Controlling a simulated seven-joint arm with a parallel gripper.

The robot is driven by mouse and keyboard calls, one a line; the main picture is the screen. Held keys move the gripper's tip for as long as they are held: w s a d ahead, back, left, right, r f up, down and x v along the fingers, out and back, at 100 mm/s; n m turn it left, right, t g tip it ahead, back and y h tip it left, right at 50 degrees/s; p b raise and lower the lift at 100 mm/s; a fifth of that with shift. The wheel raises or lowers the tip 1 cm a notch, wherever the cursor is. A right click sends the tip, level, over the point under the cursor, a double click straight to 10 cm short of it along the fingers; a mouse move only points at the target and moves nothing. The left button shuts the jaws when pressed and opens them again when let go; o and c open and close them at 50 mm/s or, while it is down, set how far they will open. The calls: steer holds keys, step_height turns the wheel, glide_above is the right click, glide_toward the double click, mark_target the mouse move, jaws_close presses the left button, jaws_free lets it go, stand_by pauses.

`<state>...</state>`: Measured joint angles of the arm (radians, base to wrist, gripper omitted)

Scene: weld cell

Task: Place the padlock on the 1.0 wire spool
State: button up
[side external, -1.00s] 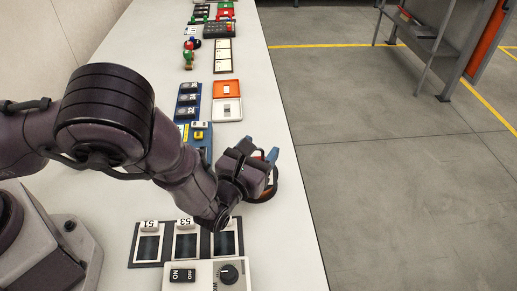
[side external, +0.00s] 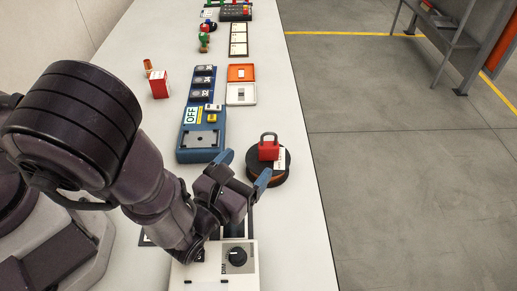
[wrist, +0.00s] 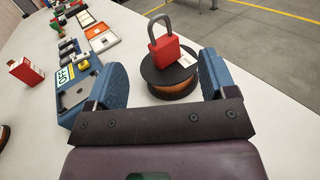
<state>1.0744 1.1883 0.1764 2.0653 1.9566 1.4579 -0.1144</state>
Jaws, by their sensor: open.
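The red padlock (side external: 269,150) with a grey shackle stands upright on top of a wire spool (side external: 281,174), which has black flanges and copper-coloured wire. A white label hangs at the spool's top beside the padlock; its writing is too small to read. In the wrist view the padlock (wrist: 169,48) and the spool (wrist: 172,84) are ahead of my gripper, between and beyond its fingers. My gripper (side external: 244,168) is open and empty, with blue fingers, apart from the padlock and just to the near left of the spool.
A blue panel (side external: 199,156) marked OFF lies left of the spool. A red box (side external: 160,84) stands farther back. Orange and white trays (side external: 241,93) lie beyond. A white box with a dial (side external: 212,279) is at the near edge. The table's right edge is close to the spool.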

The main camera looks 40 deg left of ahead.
steer(key=shift+s+d, duration=0.15)
steer(key=shift+s, duration=0.7)
steer(key=s+a+r+n+g+y, duration=0.2)
steer(key=a+r+n+g+y, duration=0.2)
steer(key=a+r+n+g, duration=0.55)
steer(key=s+a+r+n+g+y, duration=0.2)
steer(key=a+r+n+g+y, duration=0.25)
steer(key=a+r+n, duration=0.55)
steer(key=s+r+n+t+h, duration=0.2)
steer(key=s+r+n+h, duration=0.5)
steer(key=n+h, duration=0.5)
steer(key=s+n, duration=0.2)
steer(key=shift+s+d+r+n, duration=0.2)
steer(key=shift+s+r+n, duration=0.05)
steer(key=shift+r+n, duration=0.1)
